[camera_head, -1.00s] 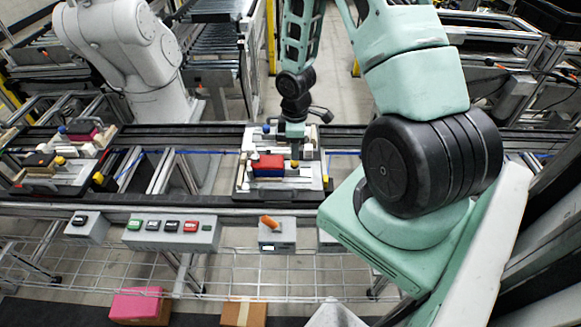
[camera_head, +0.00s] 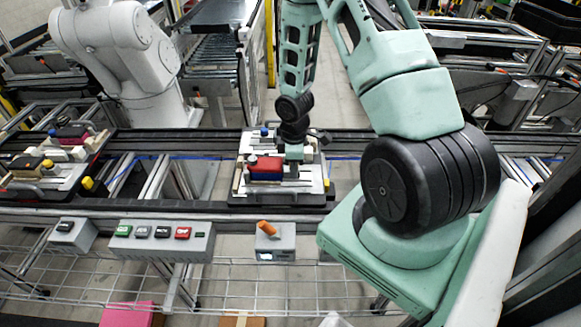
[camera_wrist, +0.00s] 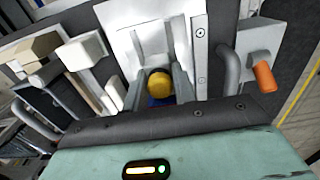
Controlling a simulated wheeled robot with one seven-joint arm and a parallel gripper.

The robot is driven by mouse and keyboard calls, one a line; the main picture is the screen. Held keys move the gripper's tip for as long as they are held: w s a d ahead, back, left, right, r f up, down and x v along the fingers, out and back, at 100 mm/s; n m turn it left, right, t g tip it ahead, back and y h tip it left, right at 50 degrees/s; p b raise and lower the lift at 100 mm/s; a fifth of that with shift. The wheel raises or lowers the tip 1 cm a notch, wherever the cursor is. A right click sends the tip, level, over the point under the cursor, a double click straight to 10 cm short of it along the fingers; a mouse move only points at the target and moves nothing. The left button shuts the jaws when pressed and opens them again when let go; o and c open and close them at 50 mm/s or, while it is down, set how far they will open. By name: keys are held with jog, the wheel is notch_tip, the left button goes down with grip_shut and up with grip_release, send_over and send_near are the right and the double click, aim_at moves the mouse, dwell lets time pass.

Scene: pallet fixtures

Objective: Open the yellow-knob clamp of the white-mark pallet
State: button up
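The middle pallet (camera_head: 236,194) sits on the conveyor and carries a red block (camera_head: 266,168), pale blocks and a blue knob (camera_head: 264,131). I cannot make out a white mark on it. My gripper (camera_head: 293,172) is over the right part of this pallet, pointing down. In the wrist view a round yellow knob (camera_wrist: 159,83) lies between the two grey fingers of my gripper (camera_wrist: 159,90). The fingers stand on both sides of the knob with what look like small gaps. A blue part shows just below the knob. My arm hides this knob in the head view.
Another pallet (camera_head: 60,188) with blocks stands at the left. A button box (camera_head: 162,240) and a box with an orange lever (camera_head: 267,228) stand in front of the conveyor. A white robot arm (camera_head: 125,55) stands behind.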

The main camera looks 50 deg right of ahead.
jog(key=shift+s+d, duration=0.15)
dwell(0.4)
jog(key=shift+s+d, duration=0.75)
jog(key=shift+s, duration=0.1)
jog(key=o, duration=0.7)
jog(key=shift+o, duration=0.2)
notch_tip(320, 180, up, 8)
jog(key=p, duration=0.7)
dwell(0.5)
